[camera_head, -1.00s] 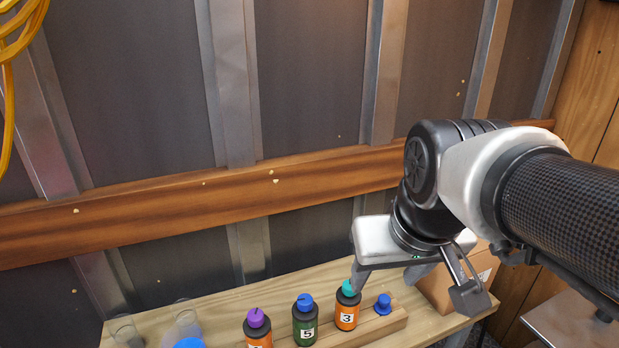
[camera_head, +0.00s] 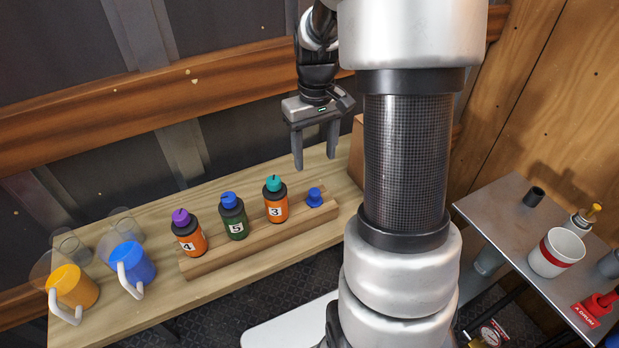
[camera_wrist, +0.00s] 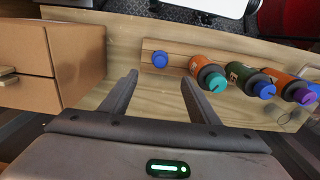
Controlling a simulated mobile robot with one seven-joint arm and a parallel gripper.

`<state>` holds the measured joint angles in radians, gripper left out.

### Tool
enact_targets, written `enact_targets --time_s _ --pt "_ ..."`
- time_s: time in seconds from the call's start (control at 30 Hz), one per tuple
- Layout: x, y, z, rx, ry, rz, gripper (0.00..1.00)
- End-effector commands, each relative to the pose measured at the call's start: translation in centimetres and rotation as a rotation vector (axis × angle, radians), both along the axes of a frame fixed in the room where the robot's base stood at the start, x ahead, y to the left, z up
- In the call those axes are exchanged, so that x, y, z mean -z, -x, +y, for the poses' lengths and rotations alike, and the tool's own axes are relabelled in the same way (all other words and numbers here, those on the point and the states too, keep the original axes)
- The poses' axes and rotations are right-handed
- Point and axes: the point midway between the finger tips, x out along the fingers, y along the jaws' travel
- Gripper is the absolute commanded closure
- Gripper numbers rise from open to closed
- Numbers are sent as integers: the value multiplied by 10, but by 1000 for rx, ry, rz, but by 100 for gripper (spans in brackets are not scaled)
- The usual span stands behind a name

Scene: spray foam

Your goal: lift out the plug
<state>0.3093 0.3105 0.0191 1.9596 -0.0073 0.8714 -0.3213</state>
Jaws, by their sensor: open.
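The blue plug (camera_head: 314,197) sits upright at the right end of a wooden rack on the table, to the right of the bottles. In the wrist view the plug (camera_wrist: 160,59) lies ahead of and between the fingertips, apart from them. My gripper (camera_head: 315,164) is open and empty, pointing down above the back of the table. It also shows in the wrist view (camera_wrist: 158,76). The rack (camera_head: 310,225) also holds an orange bottle 3 (camera_head: 276,204) with a teal cap, a green bottle 5 (camera_head: 233,217) with a blue cap and an orange bottle 4 (camera_head: 188,235) with a purple cap.
A cardboard box (camera_wrist: 60,60) is beside my gripper. A metal side table (camera_head: 510,215) at right holds a white cup (camera_head: 556,254).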

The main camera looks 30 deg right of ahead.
Motion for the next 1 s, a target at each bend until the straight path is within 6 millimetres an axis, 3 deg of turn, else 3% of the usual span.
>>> enact_targets --time_s 0.3,0.6,0.8,1.0 --pt "66 1 0 1 -2 5 45" --pt "118 1 1 1 -1 5 45" --pt "135 1 0 1 0 1 45" --pt "138 0 0 1 0 0 45"
